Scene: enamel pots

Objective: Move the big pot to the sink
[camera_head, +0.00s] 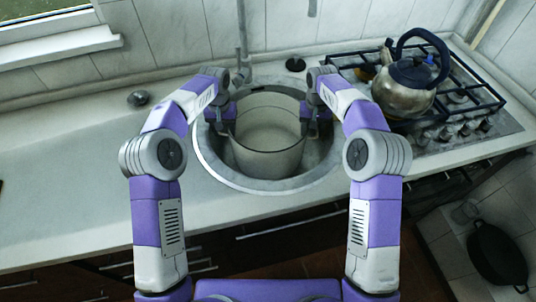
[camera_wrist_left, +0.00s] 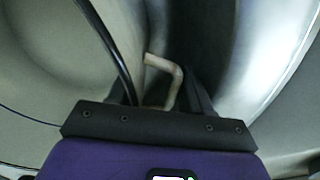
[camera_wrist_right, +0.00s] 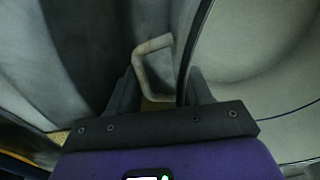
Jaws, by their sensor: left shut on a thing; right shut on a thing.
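The big pot (camera_head: 268,140) is pale cream with a dark rim. It is upright inside the round metal sink (camera_head: 215,163); I cannot tell whether its base touches the sink bottom. My left gripper (camera_head: 229,112) is shut on the handle at the pot's left side; the pale bent handle (camera_wrist_left: 172,85) shows between the fingers in the left wrist view. My right gripper (camera_head: 310,110) is shut on the handle at the right side; that handle (camera_wrist_right: 148,65) shows in the right wrist view beside the dark rim. The pot looks empty.
A kettle (camera_head: 403,88) with a dark blue handle stands on the gas stove (camera_head: 455,118) to the right. The tap (camera_head: 242,35) is behind the sink. A small metal item (camera_head: 138,98) lies on the left counter (camera_head: 60,180), which is mostly clear. A black pan (camera_head: 497,254) is lower right.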

